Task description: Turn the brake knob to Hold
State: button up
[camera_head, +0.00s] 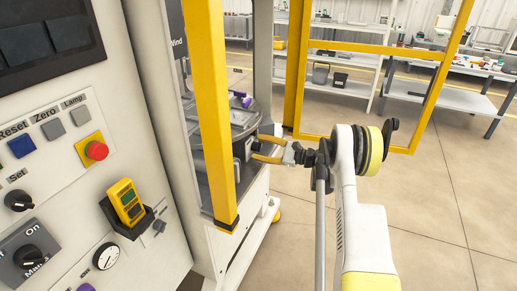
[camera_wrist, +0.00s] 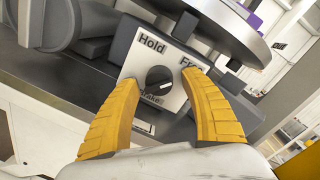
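The brake knob (camera_wrist: 158,79) is a dark round knob on a white plate (camera_wrist: 178,102) in the wrist view. The plate reads "Hold" at upper left and "Free" at upper right, partly covered by a fingertip. A small light mark shows on the knob toward the right; its exact direction is hard to tell. My gripper (camera_wrist: 160,80) is open, with its yellow fingers on either side of the knob and apart from it. In the head view my gripper (camera_head: 257,148) reaches into the machine bay at the brake's dark box (camera_head: 242,148); the knob face is hidden there.
A yellow frame post (camera_head: 211,110) stands just left of my gripper. A grey round disc (camera_wrist: 215,25) overhangs the brake box. The control panel (camera_head: 60,130), with a red button (camera_head: 96,150) and other knobs, is at left. Floor at right is clear.

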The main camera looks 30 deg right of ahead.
grip_shut()
jog(key=shift+n, duration=0.4)
jog(key=n, duration=0.2)
jog(key=shift+r+n, duration=0.1)
jog(key=shift+n, duration=0.3)
jog(key=n, duration=0.4)
jog(key=shift+r, duration=0.1)
jog(key=n, duration=0.3)
jog(key=shift+n+h, duration=0.4)
jog(key=shift+r+n, duration=0.1)
jog(key=shift+n, duration=1.9)
jog(key=shift+h, duration=0.3)
